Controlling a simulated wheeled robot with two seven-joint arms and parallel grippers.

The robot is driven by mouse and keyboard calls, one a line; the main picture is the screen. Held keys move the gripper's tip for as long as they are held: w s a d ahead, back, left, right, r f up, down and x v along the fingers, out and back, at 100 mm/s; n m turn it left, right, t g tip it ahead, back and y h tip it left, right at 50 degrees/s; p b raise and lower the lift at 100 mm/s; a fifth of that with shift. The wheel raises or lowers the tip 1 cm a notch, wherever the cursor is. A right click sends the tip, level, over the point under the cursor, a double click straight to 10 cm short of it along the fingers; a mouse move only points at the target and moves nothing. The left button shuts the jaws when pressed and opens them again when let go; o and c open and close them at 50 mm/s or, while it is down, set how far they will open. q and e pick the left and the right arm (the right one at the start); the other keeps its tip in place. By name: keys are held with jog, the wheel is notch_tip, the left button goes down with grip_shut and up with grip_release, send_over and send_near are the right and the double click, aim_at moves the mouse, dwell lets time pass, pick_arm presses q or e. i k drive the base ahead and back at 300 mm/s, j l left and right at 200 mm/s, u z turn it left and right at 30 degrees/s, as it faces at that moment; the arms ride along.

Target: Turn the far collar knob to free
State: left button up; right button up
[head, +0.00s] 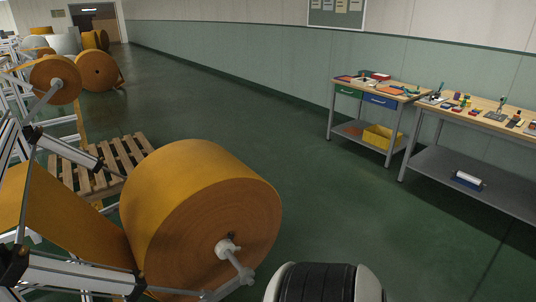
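A large orange felt roll (195,215) sits on a metal frame at the lower left, its round end turned toward the right. A pale collar (226,248) sits at the centre of that end, with a small dark part on top that may be its knob. A grey metal arm (242,268) reaches the collar from below. The opposite end of the roll is hidden, so a collar there cannot be seen. The knob's setting is too small to tell. Neither of my grippers is in view.
A wooden pallet (115,165) lies behind the roll. More orange rolls (97,70) stand at the back left. Two workbenches with tools, a smaller one (368,90) and a longer one (470,190), line the right wall. The green floor (310,190) between is clear.

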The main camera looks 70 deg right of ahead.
aim_at(230, 236)
jog(key=k+l+z, duration=0.15)
jog(key=l, duration=0.35)
jog(key=k+l+z, duration=0.2)
jog(key=l, duration=0.35)
jog(key=k+l+z, duration=0.15)
jog(key=l, duration=0.4)
jog(key=l+z, duration=0.15)
jog(key=l, duration=0.4)
jog(key=k+l, duration=0.1)
jog(key=l, duration=0.55)
jog(key=k+l, duration=0.1)
jog(key=l, duration=0.55)
